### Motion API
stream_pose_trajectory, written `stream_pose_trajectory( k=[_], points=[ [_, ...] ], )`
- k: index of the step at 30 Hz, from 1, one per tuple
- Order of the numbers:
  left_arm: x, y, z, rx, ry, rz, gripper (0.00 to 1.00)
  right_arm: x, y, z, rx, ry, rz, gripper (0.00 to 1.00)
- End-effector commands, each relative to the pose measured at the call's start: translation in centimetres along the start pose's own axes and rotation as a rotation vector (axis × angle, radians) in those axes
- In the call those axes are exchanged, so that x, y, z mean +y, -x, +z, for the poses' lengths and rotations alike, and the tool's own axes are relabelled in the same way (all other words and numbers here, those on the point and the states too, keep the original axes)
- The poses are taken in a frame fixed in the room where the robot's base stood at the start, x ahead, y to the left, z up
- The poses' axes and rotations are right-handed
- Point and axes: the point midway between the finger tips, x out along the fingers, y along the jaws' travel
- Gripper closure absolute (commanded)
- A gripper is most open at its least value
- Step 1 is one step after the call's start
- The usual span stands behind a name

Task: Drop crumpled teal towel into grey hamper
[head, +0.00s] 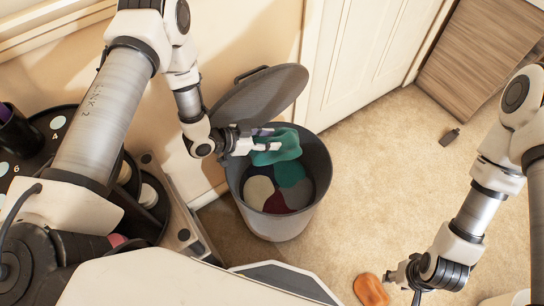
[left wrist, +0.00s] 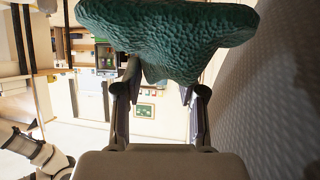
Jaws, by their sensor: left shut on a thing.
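The crumpled teal towel (head: 284,150) is between the fingers of my left gripper (head: 272,141), over the open mouth of the grey hamper (head: 272,226). In the left wrist view the towel (left wrist: 165,38) bunches at the fingertips of my left gripper (left wrist: 162,82). The hamper's grey lid (head: 262,92) stands tilted up behind. Inside the hamper lie cream, dark red, grey and teal cloths, partly hidden by the held towel. My right gripper (head: 402,284) is low at the bottom right, beside an orange item; its fingers look spread and empty.
The orange item (head: 371,290) lies on the carpet. A small dark object (head: 450,137) lies farther back. A white door (head: 365,60) and wooden panel (head: 478,50) stand behind. A dark round organizer (head: 30,150) is at the left. The carpet right of the hamper is mostly clear.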

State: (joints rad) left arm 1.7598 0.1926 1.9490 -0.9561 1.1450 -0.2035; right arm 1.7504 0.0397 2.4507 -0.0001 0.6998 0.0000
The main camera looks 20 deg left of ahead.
Motion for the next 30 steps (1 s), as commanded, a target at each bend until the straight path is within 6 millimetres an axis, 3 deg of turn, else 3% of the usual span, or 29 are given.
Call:
stream_pose_trajectory(
  k=[12, 22, 23, 25, 30],
  points=[
    [0.0, -2.8, 5.0, 0.000, -0.001, 0.002, 0.98, 0.0, -5.1, 0.0, 0.000, 0.000, 0.000, 0.60],
    [0.0, -3.0, 5.3, 0.000, -0.001, 0.001, 0.98, 0.0, -5.3, 0.0, 0.001, 0.000, 0.000, 0.60],
    [0.0, -3.0, 5.3, 0.000, 0.000, 0.001, 0.57, 0.0, -5.3, 0.0, 0.001, 0.000, 0.000, 0.60],
    [0.0, -3.0, 5.3, 0.000, 0.000, 0.001, 0.32, 0.0, -5.3, 0.0, 0.001, 0.000, 0.000, 0.60],
    [0.0, -3.0, 5.3, -0.001, 0.000, 0.001, 0.31, 0.0, -5.3, 0.0, 0.001, 0.000, 0.000, 0.60]
  ],
)
